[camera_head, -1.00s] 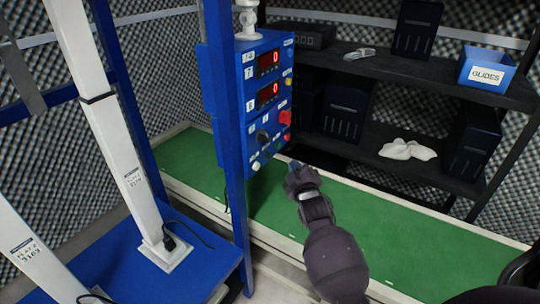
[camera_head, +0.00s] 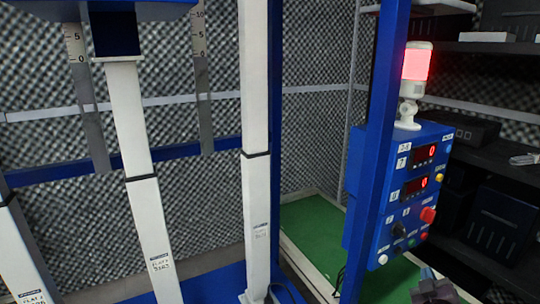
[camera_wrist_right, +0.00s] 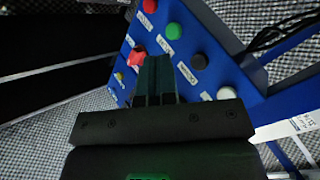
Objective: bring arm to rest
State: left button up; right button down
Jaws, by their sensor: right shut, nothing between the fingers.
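My right gripper (camera_head: 436,288) shows only in part at the bottom right of the head view, below the blue control box (camera_head: 408,195). In the right wrist view its fingers (camera_wrist_right: 156,80) are together, with nothing between them, and point toward the button panel. The panel carries a red switch (camera_wrist_right: 137,56), a green button (camera_wrist_right: 174,30), a black knob (camera_wrist_right: 199,61) and a white button (camera_wrist_right: 226,93). I cannot tell the exact gap between fingertips and panel, but no contact is visible. My left gripper is in neither view.
A lit red signal lamp (camera_head: 417,62) tops the box. Blue frame posts (camera_head: 376,130) and white columns (camera_head: 256,180) stand left of it. Dark shelves (camera_head: 500,255) are at right. A green mat (camera_head: 310,235) lies behind the post. Foam walls (camera_head: 310,130) surround the place.

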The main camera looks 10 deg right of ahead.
jog(key=s+a+r+m+y+p, duration=0.25)
jog(key=s+a+y+p, duration=0.2)
jog(key=s+a, duration=0.5)
pick_arm(q)
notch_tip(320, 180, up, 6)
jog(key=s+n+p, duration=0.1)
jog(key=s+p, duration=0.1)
jog(key=p, duration=0.4)
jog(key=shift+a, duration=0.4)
pick_arm(e)
jog(key=s+a+f+g+y, duration=0.1)
jog(key=s+a+f+g, duration=0.1)
jog(key=s, duration=0.7)
jog(key=s+a+f+g+y, duration=0.1)
jog(key=s+a+f+g, duration=0.1)
jog(key=s, duration=0.7)
jog(key=s+a+f+g+y, duration=0.1)
jog(key=s+a, duration=0.3)
jog(key=s, duration=0.6)
jog(key=shift+f+g, duration=0.4)
jog(key=shift+f, duration=0.2)
jog(key=shift+w+n, duration=0.1)
jog(key=shift+n, duration=0.15)
